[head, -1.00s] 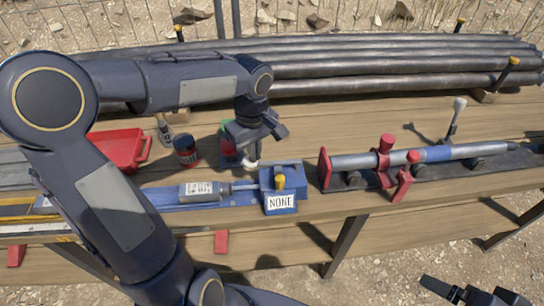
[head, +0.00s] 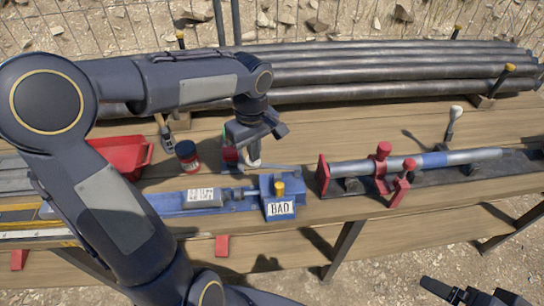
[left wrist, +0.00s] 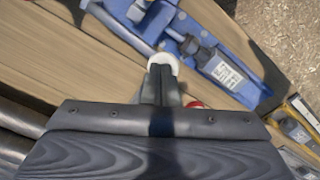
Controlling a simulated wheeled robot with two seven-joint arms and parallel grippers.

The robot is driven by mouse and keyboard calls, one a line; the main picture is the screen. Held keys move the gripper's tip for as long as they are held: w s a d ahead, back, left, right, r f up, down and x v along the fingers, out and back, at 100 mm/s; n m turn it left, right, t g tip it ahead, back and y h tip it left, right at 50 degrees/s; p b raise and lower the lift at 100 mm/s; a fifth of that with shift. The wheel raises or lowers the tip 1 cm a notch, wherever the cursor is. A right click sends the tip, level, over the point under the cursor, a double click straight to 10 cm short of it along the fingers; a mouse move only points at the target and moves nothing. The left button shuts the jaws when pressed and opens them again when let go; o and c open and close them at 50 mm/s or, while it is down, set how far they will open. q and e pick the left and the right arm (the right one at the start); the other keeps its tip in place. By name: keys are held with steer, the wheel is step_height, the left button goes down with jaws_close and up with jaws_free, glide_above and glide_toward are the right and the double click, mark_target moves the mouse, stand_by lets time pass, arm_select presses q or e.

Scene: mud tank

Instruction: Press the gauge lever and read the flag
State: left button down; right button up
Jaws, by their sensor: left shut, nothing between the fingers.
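The blue gauge (head: 268,190) stands at the bench's front edge. The flag (head: 281,209) on its front face reads BAD. The gauge lever, a blue-grey bar, lies low behind the gauge, and its white knob (head: 253,163) is at its left end. The knob also shows in the left wrist view (left wrist: 163,61). My left gripper (head: 252,150) is shut and empty, with its tips at the knob; the wrist view shows them against or very close to it. A dark gripper-like part, apparently my right gripper (head: 470,293), shows partly at the lower right; its jaw state is unclear.
A blue labelled fixture (head: 203,197) lies left of the gauge. A red-and-black jar (head: 187,155) and red tray (head: 122,156) stand behind it. A pipe in red clamps (head: 382,165) lies to the right. Long pipes (head: 390,68) line the back.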

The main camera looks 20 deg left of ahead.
arm_select(q)
step_height(320, 180, up, 7)
steer(key=p, duration=0.5)
steer(key=shift+r, duration=0.2)
steer(key=s+d+m+t+h, duration=0.2)
steer(key=s+m, duration=0.3)
steer(key=s, duration=0.3)
steer(key=s+d+m+t+h, duration=0.1)
steer(key=s+d+m+t, duration=0.1)
steer(key=s+m, duration=0.3)
steer(key=s+t, duration=0.1)
steer(key=s, duration=0.3)
steer(key=shift+r+m+t+h, duration=0.25)
steer(key=shift+m+t+h, duration=0.05)
steer(key=shift+h, duration=0.1)
